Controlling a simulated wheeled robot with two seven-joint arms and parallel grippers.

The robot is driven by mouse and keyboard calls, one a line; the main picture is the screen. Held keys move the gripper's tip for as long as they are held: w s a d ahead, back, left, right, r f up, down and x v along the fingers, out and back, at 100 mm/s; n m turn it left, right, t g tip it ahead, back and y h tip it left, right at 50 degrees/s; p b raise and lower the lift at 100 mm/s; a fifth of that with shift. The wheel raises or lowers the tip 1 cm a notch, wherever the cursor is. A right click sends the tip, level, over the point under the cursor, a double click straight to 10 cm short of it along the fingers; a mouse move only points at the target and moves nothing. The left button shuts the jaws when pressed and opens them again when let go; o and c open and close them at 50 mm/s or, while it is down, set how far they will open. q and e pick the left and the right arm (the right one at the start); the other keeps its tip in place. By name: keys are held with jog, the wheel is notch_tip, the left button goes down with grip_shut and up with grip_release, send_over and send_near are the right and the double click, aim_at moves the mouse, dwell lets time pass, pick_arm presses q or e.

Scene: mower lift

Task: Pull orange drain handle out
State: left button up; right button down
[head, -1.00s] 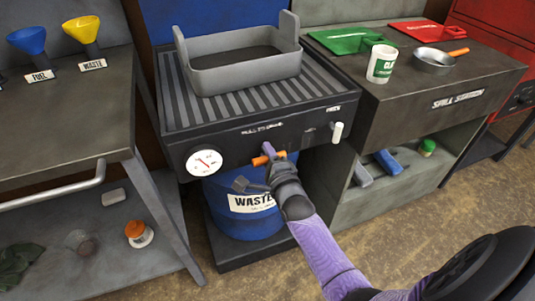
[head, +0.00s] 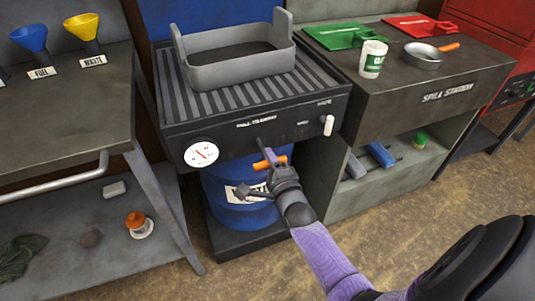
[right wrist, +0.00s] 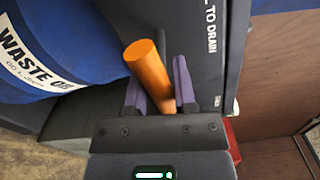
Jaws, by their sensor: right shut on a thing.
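The orange drain handle (head: 272,162) is a short bar on the front of the dark grated drain station (head: 225,145). In the right wrist view the orange handle (right wrist: 148,70) lies between the purple fingers, with a dark rod behind it. My right gripper (head: 266,158) is shut on the handle, and it also shows in the right wrist view (right wrist: 157,90). In the head view the handle stands out in front of the panel. My left gripper is not in view.
A blue waste drum (head: 240,200) stands below the station, close behind my gripper. A grey pan (head: 240,70) sits on the grate.

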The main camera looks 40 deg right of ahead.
jog(key=c, duration=0.5)
grip_release()
jog(key=shift+c, duration=0.2)
jog(key=shift+o, duration=0.5)
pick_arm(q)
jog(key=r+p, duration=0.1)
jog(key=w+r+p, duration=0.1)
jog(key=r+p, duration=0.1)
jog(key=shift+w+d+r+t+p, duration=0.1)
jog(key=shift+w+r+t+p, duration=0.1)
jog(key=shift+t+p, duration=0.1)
pick_arm(e)
jog(key=v, duration=1)
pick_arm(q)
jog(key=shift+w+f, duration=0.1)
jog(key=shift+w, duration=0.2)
pick_arm(e)
jog(key=shift+s+f, duration=0.1)
